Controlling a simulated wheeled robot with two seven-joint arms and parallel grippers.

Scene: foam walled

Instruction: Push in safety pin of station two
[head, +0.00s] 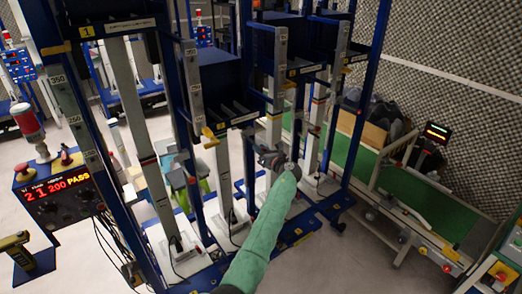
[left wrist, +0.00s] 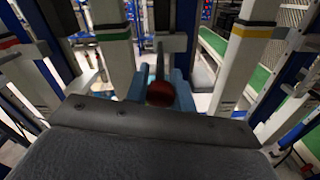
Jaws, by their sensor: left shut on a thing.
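My left gripper (head: 274,160) is at the end of the green-sleeved arm, in front of the grey posts of the rig. In the left wrist view its blue fingers (left wrist: 160,86) are closed on both sides of a dark red ball knob (left wrist: 160,94). A thin dark rod (left wrist: 160,60) runs from the knob towards a pale post. I take this knob to be the safety pin; in the head view the gripper hides it. The yellow label of station two (head: 220,127) is on the front bar left of my gripper. My right gripper is not in view.
Rig posts (head: 153,165) stand close on both sides, with blue base beams (head: 300,225) below. A display box (head: 62,200) reading PASS stands at left. A green conveyor (head: 425,205) is at right. Open floor lies at the lower right.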

